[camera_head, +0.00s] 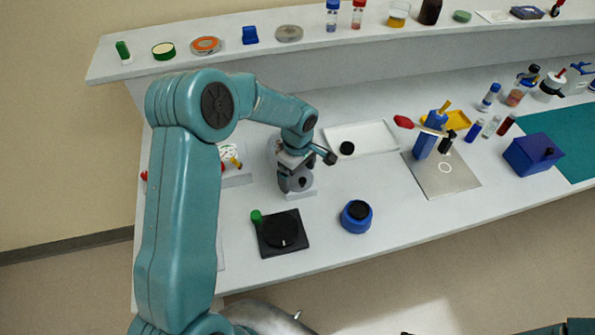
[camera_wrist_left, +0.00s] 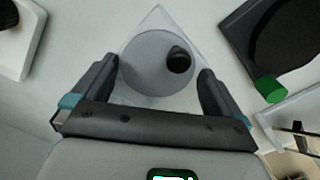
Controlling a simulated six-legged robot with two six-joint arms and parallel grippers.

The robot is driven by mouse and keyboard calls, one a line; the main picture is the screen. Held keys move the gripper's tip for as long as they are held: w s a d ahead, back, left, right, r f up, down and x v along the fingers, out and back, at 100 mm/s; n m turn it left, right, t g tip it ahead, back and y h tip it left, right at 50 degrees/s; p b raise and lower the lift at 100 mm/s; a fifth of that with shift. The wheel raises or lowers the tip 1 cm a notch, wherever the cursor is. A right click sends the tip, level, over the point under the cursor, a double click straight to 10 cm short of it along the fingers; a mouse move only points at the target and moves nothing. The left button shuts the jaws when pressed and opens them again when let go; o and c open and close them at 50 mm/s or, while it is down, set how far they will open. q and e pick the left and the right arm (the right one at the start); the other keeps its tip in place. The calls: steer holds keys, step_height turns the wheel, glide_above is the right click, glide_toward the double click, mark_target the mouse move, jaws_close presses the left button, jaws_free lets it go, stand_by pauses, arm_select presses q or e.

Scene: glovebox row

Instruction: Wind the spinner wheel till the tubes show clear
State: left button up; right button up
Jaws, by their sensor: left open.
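A grey round wheel (camera_wrist_left: 150,70) with a dark upright knob (camera_wrist_left: 179,59) sits on a pale square base in the left wrist view; it looks like the spinner wheel. Its pale base (camera_head: 307,192) shows below my gripper in the head view. My left gripper (camera_head: 297,180) is open over it, pointing down. In the left wrist view its fingers (camera_wrist_left: 158,75) stand on either side of the wheel, with nothing gripped. Several small capped tubes (camera_head: 490,128) stand at the right of the bench; their contents are too small to judge. My right gripper is out of view.
A black plate with a black disc (camera_head: 281,231) and green knob lies just in front. A blue round pot (camera_head: 356,217) stands to its right. A white tray (camera_head: 375,138) is behind. A shelf (camera_head: 270,57) with several items runs along the back.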

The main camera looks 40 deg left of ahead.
arm_select(q)
steer(key=shift+w, duration=0.15)
steer(key=c, duration=0.8)
steer(key=shift+o, duration=0.2)
steer(key=shift+f, duration=0.1)
steer(key=shift+f+m+b, duration=0.1)
steer(key=shift+m+b, duration=1)
steer(key=shift+m, duration=0.1)
steer(key=m+b, duration=0.2)
steer(key=m, duration=0.1)
steer(key=shift+m, duration=0.3)
steer(key=m+b, duration=0.1)
steer(key=m, duration=0.2)
steer(key=shift+m, duration=0.3)
steer(key=shift+r+m+b, duration=0.2)
steer(key=shift+m+b, duration=0.15)
steer(key=shift+m, duration=1.75)
